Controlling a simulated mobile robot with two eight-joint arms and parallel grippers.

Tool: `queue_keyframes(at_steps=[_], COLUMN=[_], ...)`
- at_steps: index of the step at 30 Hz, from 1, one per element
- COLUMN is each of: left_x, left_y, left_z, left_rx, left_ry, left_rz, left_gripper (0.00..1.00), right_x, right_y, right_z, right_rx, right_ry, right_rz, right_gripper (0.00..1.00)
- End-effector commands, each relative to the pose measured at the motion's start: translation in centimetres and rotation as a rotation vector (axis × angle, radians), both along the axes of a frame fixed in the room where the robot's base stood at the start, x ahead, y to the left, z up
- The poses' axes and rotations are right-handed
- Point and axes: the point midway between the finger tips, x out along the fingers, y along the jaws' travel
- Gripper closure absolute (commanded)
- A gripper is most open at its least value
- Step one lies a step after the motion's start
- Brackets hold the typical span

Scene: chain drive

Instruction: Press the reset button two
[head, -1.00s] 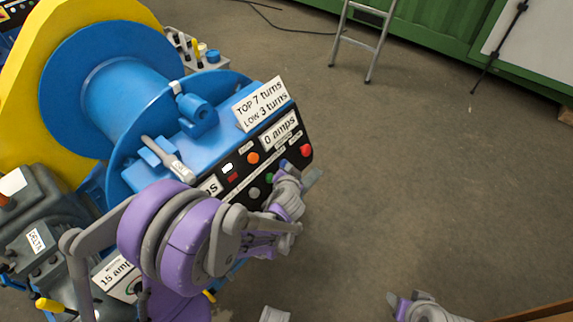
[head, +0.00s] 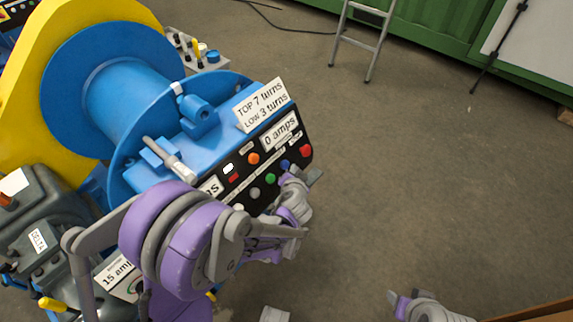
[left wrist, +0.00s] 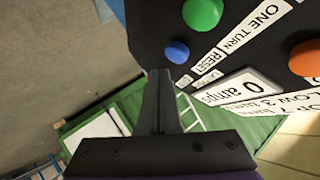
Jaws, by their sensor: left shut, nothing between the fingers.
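The black control panel (head: 243,182) is on the blue machine. A blue button (head: 284,163) sits beside a green button (head: 270,178). In the left wrist view the blue button (left wrist: 177,51) is next to a label reading RESET, and the green button (left wrist: 202,12) is next to ONE TURN. My left gripper (head: 314,177) is at the panel's lower right. Its shut, empty fingers (left wrist: 160,73) appear just below the blue button in the wrist view, with a visible gap in the picture; contact cannot be told. My right gripper (head: 397,298) is partly visible at the bottom edge, away from the panel.
A red button (head: 305,150) and an orange button (head: 253,158) are on the same panel. The blue drum (head: 120,90) and yellow housing (head: 20,110) stand at the left. A ladder (head: 345,42) is at the back. The floor (head: 430,170) to the right is clear.

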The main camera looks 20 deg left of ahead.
Motion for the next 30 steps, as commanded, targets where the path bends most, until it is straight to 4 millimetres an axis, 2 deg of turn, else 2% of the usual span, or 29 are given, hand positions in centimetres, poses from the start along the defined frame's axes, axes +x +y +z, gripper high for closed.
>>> queue_keyframes(at_steps=[12, 30], left_x=[-1.2, -1.3], left_y=[-3.4, -3.7], left_z=[2.0, 2.0], left_rx=[0.000, 0.001], left_ry=[-0.001, -0.001], left_rz=[-0.003, -0.001], left_gripper=[1.00, 1.00], right_x=[0.0, 0.1], right_y=[0.0, 0.0], right_z=[1.7, 1.7], right_rx=[0.000, 0.000], right_ry=[-0.005, -0.005], right_rz=[0.000, 0.000], right_gripper=[0.47, 0.47])
